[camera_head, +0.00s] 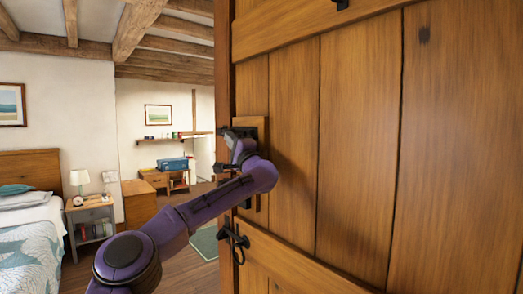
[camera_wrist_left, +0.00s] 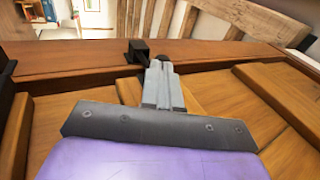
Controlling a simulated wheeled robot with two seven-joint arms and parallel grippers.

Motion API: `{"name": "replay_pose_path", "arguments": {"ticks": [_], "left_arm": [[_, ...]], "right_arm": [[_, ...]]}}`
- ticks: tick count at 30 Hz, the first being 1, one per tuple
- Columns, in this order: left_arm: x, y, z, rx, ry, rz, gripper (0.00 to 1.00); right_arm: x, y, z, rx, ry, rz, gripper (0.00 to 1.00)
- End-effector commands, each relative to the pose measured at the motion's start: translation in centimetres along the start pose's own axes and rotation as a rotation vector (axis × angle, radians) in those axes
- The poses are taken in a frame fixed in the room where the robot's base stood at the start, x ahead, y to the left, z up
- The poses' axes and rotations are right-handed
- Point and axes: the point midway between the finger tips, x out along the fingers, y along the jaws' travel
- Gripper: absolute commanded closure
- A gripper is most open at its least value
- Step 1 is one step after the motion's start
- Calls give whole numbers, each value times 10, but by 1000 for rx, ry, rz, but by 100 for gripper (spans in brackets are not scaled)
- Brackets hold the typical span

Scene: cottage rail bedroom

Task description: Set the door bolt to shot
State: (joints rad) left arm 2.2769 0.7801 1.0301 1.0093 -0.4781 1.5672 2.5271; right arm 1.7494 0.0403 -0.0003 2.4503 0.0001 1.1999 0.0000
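The wooden door (camera_head: 350,140) fills the right of the head view. Dark bolt hardware (camera_head: 258,124) sits on a wooden backing board near the door's edge, largely hidden by my left gripper (camera_head: 233,137). In the left wrist view, my left gripper (camera_wrist_left: 162,68) has its grey fingers close together at the door's edge. A black metal block (camera_wrist_left: 138,50) stands just left of the fingertips, and a dark rounded part shows right behind them. I cannot tell whether the fingers touch it, or how far the bolt is slid. My right gripper is not in view.
A black ring handle (camera_head: 234,241) hangs on the door below my arm. Beyond the door edge are a bed (camera_head: 35,235), a nightstand (camera_head: 90,220) with a lamp, and a desk with a blue case (camera_head: 172,164). Open floor lies between them.

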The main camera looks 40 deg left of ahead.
Motion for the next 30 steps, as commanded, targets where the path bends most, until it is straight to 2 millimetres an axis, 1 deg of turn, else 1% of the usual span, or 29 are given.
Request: {"name": "replay_pose_path", "arguments": {"ticks": [2, 9, 11, 13, 16, 20, 21, 24, 27, 30], "left_arm": [[3, 1, 4, 2, -6, 2, 100], [4, 0, 4, 1, -8, 1, 100], [1, 1, 4, 1, -7, 1, 100], [-6, 4, 2, 0, -6, 0, 100], [-23, 7, -1, -3, -2, -2, 100], [-51, 9, -6, -2, 3, -4, 100], [-61, 5, -7, -1, 6, -4, 100], [-85, 4, -7, -1, 6, -4, 100], [-107, 3, -6, 1, 5, -4, 100], [-124, 2, -5, 2, 4, -4, 100]], "right_arm": [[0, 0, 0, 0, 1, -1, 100], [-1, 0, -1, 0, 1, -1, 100], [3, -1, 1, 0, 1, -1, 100], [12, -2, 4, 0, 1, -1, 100], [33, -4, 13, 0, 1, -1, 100], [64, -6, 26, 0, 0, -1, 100], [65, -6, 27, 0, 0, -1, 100], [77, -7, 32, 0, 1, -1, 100], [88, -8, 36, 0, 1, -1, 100], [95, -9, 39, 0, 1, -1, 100]]}}
